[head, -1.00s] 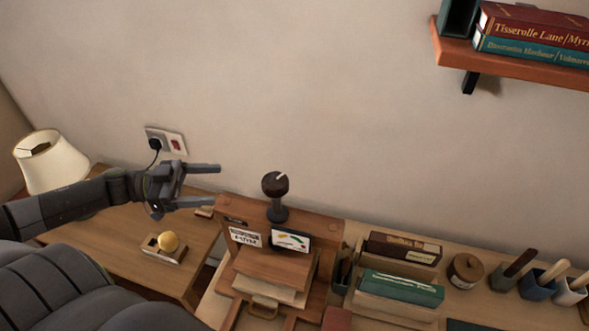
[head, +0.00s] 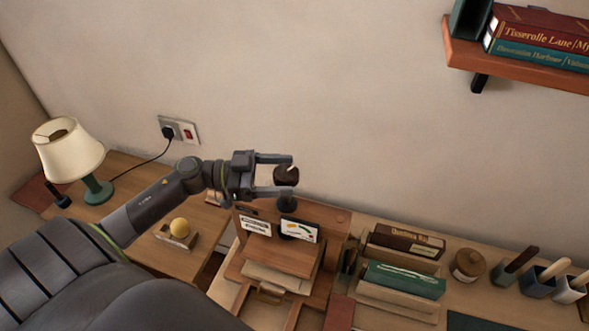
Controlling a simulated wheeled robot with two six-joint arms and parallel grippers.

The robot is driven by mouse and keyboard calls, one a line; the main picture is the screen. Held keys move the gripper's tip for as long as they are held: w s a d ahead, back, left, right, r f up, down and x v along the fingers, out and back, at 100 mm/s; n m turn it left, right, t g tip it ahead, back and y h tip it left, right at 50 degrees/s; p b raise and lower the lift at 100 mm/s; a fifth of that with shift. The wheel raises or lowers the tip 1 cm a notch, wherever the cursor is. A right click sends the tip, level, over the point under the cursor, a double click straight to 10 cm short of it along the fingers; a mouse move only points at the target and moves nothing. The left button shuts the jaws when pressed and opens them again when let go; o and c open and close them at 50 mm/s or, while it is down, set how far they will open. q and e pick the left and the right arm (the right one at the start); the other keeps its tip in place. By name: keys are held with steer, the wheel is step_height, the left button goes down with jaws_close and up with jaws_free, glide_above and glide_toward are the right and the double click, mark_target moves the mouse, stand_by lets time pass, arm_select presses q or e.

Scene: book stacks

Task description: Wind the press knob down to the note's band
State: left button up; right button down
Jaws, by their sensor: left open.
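The dark round press knob (head: 287,177) with a pale pointer mark stands on its post at the top of the wooden press (head: 325,216). My left gripper (head: 289,176) is open, with one finger behind the knob and one in front of it, at about the knob's height. I cannot tell whether the fingers touch it. The gauge card (head: 300,230) with coloured bands faces front below the knob. The note (head: 255,226), a white card with dark print too small to read, is to its left. My right gripper is not in view.
Right of the press are upright books (head: 403,280), a round lidded pot (head: 468,265) and brush cups (head: 537,281). A shelf (head: 515,68) juts from the wall at upper right.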

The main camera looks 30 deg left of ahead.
mark_target(296, 181)
arm_select(q)
steer(key=shift+p+x, duration=0.4)
steer(key=shift+x, duration=1.2)
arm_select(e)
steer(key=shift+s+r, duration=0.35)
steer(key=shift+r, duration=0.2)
arm_select(q)
steer(key=c, duration=1)
steer(key=shift+o, duration=0.2)
steer(key=shift+f, duration=0.1)
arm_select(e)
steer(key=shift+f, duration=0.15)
